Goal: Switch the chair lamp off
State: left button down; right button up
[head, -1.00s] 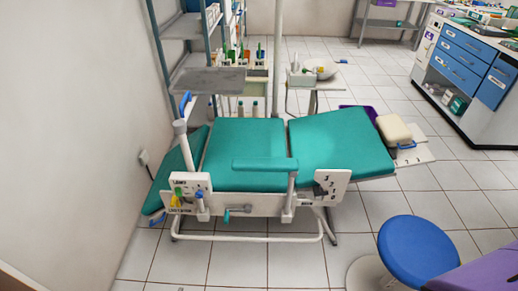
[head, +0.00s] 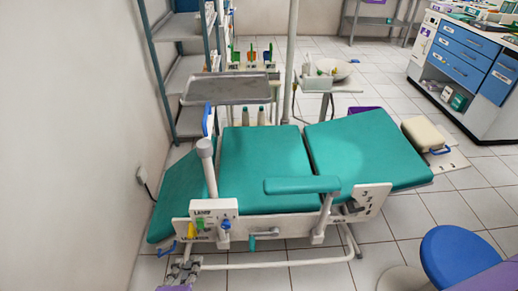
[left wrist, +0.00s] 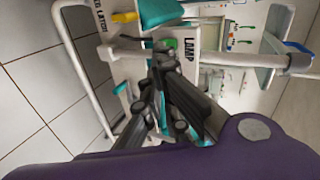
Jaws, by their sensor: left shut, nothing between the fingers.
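The chair's control panel (head: 213,209) sits on the near side of the teal chair (head: 262,165) and bears a "LAMP" label. A small green switch (left wrist: 171,43) shows beside that label in the left wrist view; its on or off position is unclear. A yellow lever (head: 196,229) sits just below the panel, and it also shows in the left wrist view (left wrist: 124,17). My left gripper (head: 186,264) is shut and empty, low in front of the panel. In the left wrist view its fingertips (left wrist: 160,55) point at the switch area; contact cannot be told. The lamp head is out of view.
A grey post (head: 206,160) rises beside the panel. A metal tray (head: 228,90) hangs behind the chair. A blue stool (head: 459,256) stands at the lower right. A white frame rail (head: 290,260) runs below the chair.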

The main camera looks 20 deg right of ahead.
pick_arm(q)
jog(key=m, duration=0.1)
jog(key=b, duration=0.2)
send_near(200, 224)
jog(key=w+d+f, duration=0.1)
jog(key=w+f, duration=0.3)
jog(key=w, duration=0.1)
jog(key=shift+w+f, duration=0.2)
jog(key=shift+w, duration=0.1)
pick_arm(e)
jog(key=shift+s+f, duration=0.1)
jog(key=shift+f, duration=0.45)
